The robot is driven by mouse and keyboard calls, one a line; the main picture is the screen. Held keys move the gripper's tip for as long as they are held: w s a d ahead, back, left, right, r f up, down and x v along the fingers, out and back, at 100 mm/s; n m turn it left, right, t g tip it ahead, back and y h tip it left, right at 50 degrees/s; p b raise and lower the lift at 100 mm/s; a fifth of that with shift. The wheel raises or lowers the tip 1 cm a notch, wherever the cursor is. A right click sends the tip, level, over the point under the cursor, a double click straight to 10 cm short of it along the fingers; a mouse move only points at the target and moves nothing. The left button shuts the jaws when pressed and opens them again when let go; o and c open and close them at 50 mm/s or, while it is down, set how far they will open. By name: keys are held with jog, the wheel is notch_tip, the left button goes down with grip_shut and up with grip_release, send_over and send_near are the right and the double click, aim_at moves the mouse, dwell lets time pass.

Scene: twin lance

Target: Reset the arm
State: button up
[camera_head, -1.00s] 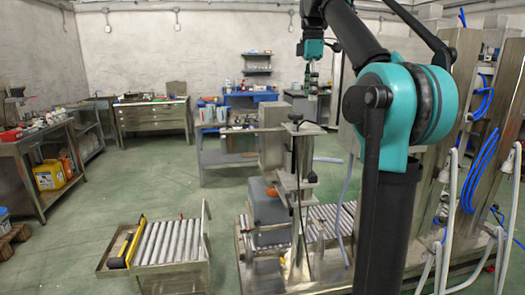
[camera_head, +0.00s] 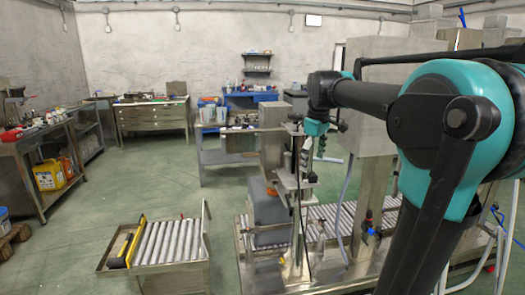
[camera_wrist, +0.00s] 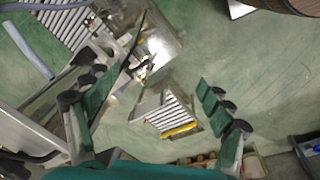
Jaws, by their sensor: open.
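My gripper (camera_head: 320,146) hangs below the teal wrist in the head view, above and to the right of the filling stand. The wrist view looks down past its two green-padded fingers (camera_wrist: 155,95), which are spread wide with nothing between them. My arm reaches in from the right, with its large teal joint at the right edge.
A metal stand (camera_head: 296,185) and a grey canister (camera_head: 268,212) stand on the roller conveyor (camera_head: 335,222) close by. A short roller table (camera_head: 165,242) with a yellow-black bar is at front left. Steel cabinets (camera_head: 357,120) stand behind my arm.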

jog(key=s+d+f+m+t, duration=0.1)
jog(key=s+f+m, duration=0.4)
jog(key=s+f, duration=0.6)
jog(key=s+d+f+m+t, duration=0.1)
jog(key=s+f+m, duration=0.4)
jog(key=s+f, duration=0.6)
notch_tip(320, 180, down, 8)
jog(key=shift+d+r, duration=0.2)
jog(key=shift+r, duration=0.05)
jog(key=shift+w, duration=0.1)
jog(key=shift+c, duration=0.2)
